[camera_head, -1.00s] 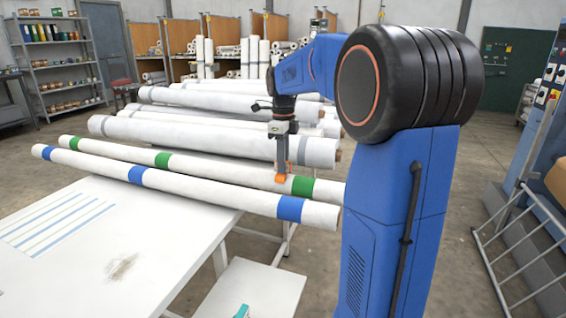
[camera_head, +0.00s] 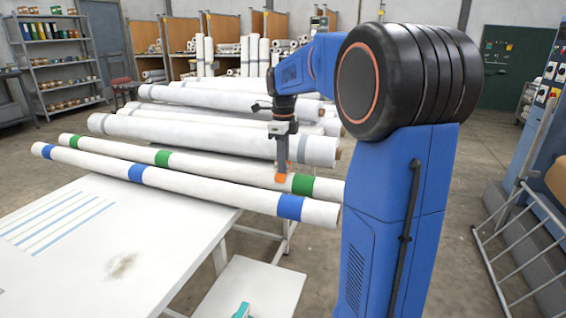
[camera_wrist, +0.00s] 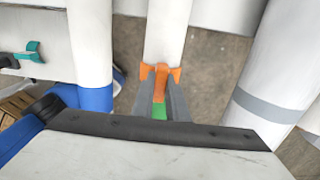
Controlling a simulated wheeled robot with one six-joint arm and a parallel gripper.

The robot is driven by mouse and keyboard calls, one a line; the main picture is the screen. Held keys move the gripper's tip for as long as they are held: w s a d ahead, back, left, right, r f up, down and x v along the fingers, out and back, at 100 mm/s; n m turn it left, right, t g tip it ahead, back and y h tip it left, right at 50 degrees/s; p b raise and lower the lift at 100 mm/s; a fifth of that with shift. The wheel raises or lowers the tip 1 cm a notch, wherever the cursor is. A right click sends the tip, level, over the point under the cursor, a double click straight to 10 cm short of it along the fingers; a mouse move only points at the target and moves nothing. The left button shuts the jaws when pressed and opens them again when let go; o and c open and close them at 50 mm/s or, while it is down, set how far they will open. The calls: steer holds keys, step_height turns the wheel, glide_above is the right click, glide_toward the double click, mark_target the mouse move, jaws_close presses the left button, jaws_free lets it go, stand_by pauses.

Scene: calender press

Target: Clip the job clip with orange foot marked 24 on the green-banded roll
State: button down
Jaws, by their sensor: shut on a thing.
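My gripper (camera_head: 282,170) is shut on the orange-footed job clip (camera_head: 281,178). The clip is at the green-banded roll (camera_head: 220,169), just left of that roll's right green band (camera_head: 302,184). In the wrist view the orange clip (camera_wrist: 161,78) lies between my gripper's fingers (camera_wrist: 161,100), its foot spread across the width of the white roll (camera_wrist: 167,35). Part of the green band (camera_wrist: 159,112) shows between the fingers. The clip's number cannot be read. Whether its foot is fully seated around the roll cannot be told.
A blue-banded roll (camera_head: 215,194) lies in front, close alongside. Larger white rolls (camera_head: 215,138) lie behind. A white table (camera_head: 75,240) is at front left. A teal clip (camera_head: 241,310) sits on a low white shelf (camera_head: 262,287). A metal rail (camera_head: 520,240) stands at right.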

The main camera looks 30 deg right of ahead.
steer(key=c, duration=1.2)
jaws_free()
steer(key=shift+r, duration=0.1)
steer(key=shift+r, duration=3.35)
steer(key=s+a+f+n+t, duration=0.1)
steer(key=s+a+f+n, duration=0.1)
steer(key=s+a+n, duration=0.45)
steer(key=s+a+f+n+t, duration=0.15)
steer(key=s+a+n, duration=0.25)
steer(key=s+n, duration=0.4)
steer(key=s+a+f+n, duration=0.1)
steer(key=s+f+n, duration=0.3)
steer(key=s, duration=0.1)
steer(key=s+a+f+n+t, duration=0.1)
steer(key=s+a+f+n, duration=0.1)
steer(key=s+f+n, duration=0.2)
steer(key=s+a+f+n+t, duration=0.1)
steer(key=s+a+f+n, duration=0.1)
steer(key=s+f+n, duration=0.2)
steer(key=shift+s+a+n, duration=0.15)
steer(key=shift+s+n, duration=0.8)
steer(key=shift+s, duration=0.4)
